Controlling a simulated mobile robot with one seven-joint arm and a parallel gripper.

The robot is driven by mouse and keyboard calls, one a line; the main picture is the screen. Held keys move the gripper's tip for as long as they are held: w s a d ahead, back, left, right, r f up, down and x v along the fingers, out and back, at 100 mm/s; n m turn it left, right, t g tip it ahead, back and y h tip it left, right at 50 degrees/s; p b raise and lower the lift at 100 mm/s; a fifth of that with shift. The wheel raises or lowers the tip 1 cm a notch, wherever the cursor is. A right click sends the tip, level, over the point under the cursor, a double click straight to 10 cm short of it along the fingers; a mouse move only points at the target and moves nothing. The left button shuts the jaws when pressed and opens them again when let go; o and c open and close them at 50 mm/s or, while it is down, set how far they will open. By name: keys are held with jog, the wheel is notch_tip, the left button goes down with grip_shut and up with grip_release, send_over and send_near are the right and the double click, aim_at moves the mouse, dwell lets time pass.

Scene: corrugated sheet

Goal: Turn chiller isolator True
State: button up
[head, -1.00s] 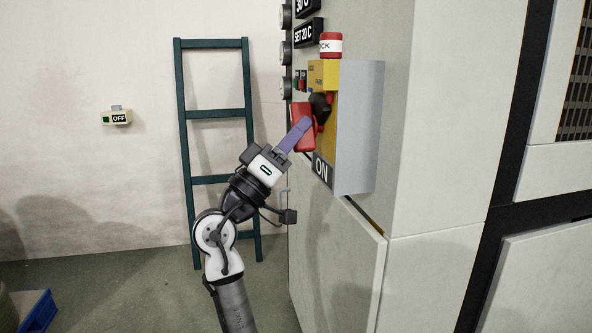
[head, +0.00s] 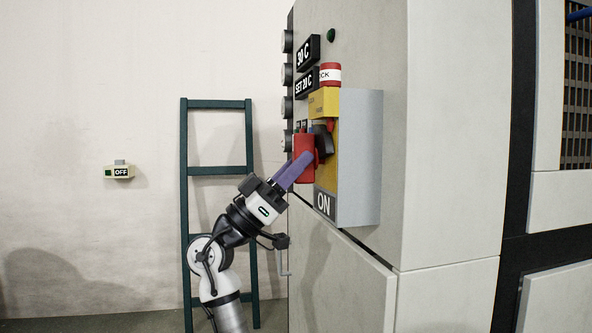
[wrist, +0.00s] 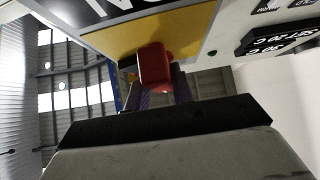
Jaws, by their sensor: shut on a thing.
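The isolator is a grey box (head: 360,160) on the side of a pale cabinet, with a yellow front (head: 325,103), a red handle (head: 304,158), a dark piece (head: 321,138) beside it and an ON label (head: 324,203) below. My gripper (head: 303,164) reaches up from the lower left, its purple fingers at the red handle. In the wrist view the red handle (wrist: 154,68) stands between the fingers in front of the yellow plate (wrist: 200,40). My gripper is shut on it. The fingertips are partly hidden by the handle.
The pale cabinet (head: 450,150) fills the right. A red-and-white lock tag (head: 330,74), 30 C (head: 307,53) and SET 20 C (head: 306,84) signs sit above the isolator. A green ladder (head: 217,170) leans at the wall behind my arm. A small OFF box (head: 119,171) hangs on the wall.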

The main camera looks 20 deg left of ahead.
jog(key=o, duration=1)
jog(key=v, duration=1.4)
